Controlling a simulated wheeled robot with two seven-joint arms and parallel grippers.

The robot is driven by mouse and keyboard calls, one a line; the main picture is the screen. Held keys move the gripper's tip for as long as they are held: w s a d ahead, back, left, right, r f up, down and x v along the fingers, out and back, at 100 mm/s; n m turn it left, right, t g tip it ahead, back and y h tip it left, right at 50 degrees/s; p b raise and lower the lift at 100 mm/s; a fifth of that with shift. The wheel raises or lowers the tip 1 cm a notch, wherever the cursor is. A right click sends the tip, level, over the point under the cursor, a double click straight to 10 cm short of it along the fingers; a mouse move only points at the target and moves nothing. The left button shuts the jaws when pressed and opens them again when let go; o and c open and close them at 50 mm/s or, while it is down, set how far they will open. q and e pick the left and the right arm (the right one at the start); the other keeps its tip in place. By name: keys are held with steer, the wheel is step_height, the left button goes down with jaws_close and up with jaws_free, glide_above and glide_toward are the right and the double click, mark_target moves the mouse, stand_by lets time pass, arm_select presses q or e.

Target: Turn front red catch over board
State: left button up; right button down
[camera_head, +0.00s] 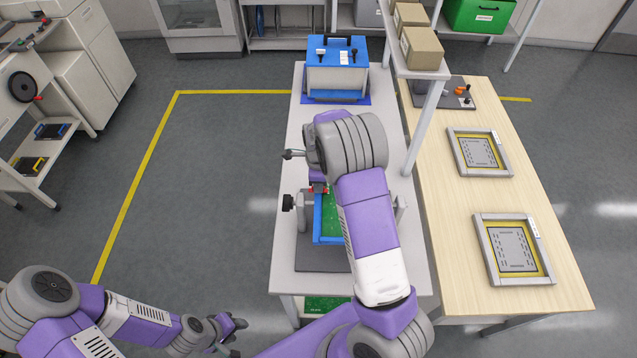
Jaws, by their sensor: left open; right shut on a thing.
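A green board (331,228) in a blue frame sits in a fixture on the white bench. My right arm covers much of the fixture. A small red catch (324,189) shows at the frame's far left corner. My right gripper (318,187) points down there, shut on the red catch; its fingers are mostly hidden under my wrist. I cannot tell how far the catch is turned. My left gripper (234,326) is open and empty, low at the left of the bench, apart from everything.
A blue box (336,75) with a black handle stands at the bench's far end. A wooden table (455,230) with two framed trays (480,152) is on the right. The floor left of the bench is clear.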

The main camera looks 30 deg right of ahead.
steer(key=shift+w+r, duration=0.1)
steer(key=c, duration=1.2)
jaws_free()
step_height(320, 180, up, 8)
steer(key=shift+f, duration=0.25)
